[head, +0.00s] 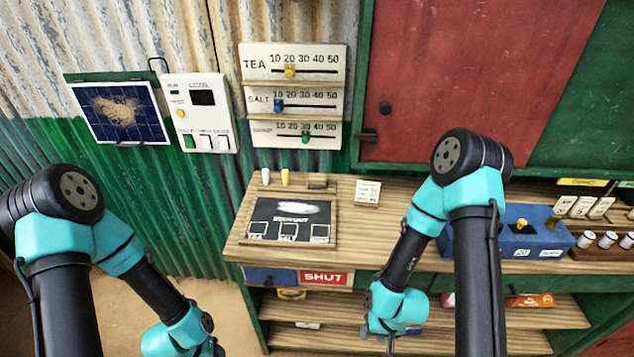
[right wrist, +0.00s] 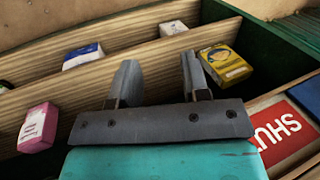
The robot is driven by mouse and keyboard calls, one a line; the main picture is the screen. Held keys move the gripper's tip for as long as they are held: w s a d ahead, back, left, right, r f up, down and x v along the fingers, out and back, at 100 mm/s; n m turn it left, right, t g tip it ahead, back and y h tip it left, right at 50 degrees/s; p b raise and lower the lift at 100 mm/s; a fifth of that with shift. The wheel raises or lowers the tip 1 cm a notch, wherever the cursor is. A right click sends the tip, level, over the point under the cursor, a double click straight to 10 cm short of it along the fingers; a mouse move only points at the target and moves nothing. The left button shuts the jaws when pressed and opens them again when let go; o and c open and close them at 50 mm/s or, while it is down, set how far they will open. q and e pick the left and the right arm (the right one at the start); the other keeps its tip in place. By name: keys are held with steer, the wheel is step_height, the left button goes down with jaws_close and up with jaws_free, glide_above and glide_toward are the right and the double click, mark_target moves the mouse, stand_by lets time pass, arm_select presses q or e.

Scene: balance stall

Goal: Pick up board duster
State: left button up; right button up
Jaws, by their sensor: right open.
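A small dark block that looks like the board duster (head: 317,184) lies on the wooden counter just behind the top right of the chalkboard (head: 265,232). The chalkboard has a white smear and several boxes drawn along its bottom. My right gripper (head: 378,335) is low in front of the counter, to the right of and well below the duster. In the right wrist view its two fingers (right wrist: 160,78) are apart with nothing between them, over the lower shelves. The duster does not show there. My left arm reaches in at lower left; its fingers are below the picture.
White and yellow chalk pieces (head: 285,177) stand left of the duster. A red SHUT sign (head: 324,278) is on the counter's front. Small boxes, including a yellow one (right wrist: 226,64), sit on the shelves below. A blue box (head: 530,236) stands right.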

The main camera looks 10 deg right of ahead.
steer(key=o, duration=1.1)
